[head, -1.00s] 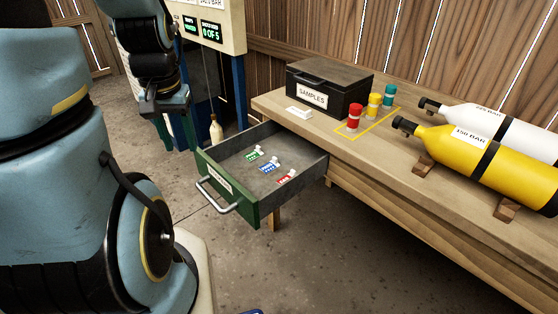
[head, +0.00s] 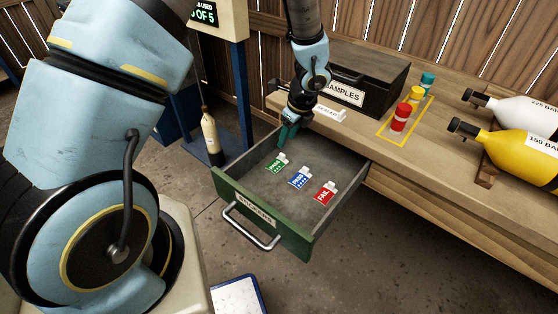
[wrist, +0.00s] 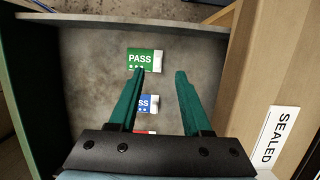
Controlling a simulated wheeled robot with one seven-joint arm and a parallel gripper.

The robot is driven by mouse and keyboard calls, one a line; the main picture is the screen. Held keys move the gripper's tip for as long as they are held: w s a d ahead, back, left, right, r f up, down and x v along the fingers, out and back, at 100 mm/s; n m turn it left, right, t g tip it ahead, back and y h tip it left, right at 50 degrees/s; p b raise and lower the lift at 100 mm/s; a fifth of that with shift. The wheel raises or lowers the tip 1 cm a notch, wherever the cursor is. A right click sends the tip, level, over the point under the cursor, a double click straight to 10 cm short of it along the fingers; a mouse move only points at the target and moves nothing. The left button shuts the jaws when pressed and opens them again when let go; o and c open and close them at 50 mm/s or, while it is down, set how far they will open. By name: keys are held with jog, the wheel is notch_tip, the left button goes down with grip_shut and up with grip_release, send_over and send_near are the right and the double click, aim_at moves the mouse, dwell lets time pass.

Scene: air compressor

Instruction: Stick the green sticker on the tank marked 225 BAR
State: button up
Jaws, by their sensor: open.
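The green PASS sticker (head: 277,163) lies flat in the open drawer, at the left of the row of stickers. In the wrist view the green sticker (wrist: 141,61) lies just beyond my fingertips, apart from them. My gripper (head: 289,136) is open and empty over the back left part of the drawer; its two green fingers (wrist: 160,75) show in the wrist view. The white tank marked 225 BAR (head: 511,113) lies on the bench at the right, behind the yellow tank marked 150 BAR (head: 505,150). Its right end is out of frame.
The open drawer (head: 262,211) also holds a blue sticker (head: 299,178) and a red FAIL sticker (head: 325,193). On the bench stand a black SAMPLES box (head: 385,88), a white SEALED label (wrist: 275,137) and red, yellow and teal capped cylinders (head: 400,117).

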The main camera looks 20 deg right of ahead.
aim_at(282, 154)
jog(key=shift+s+p+x, duration=0.2)
jog(key=shift+p+x, duration=0.1)
jog(key=shift+x, duration=1.4)
jog(key=shift+s+p+x, duration=0.2)
jog(key=shift+p+x, duration=0.1)
jog(key=shift+x, duration=1.45)
jog(key=shift+f, duration=0.1)
grip_shut()
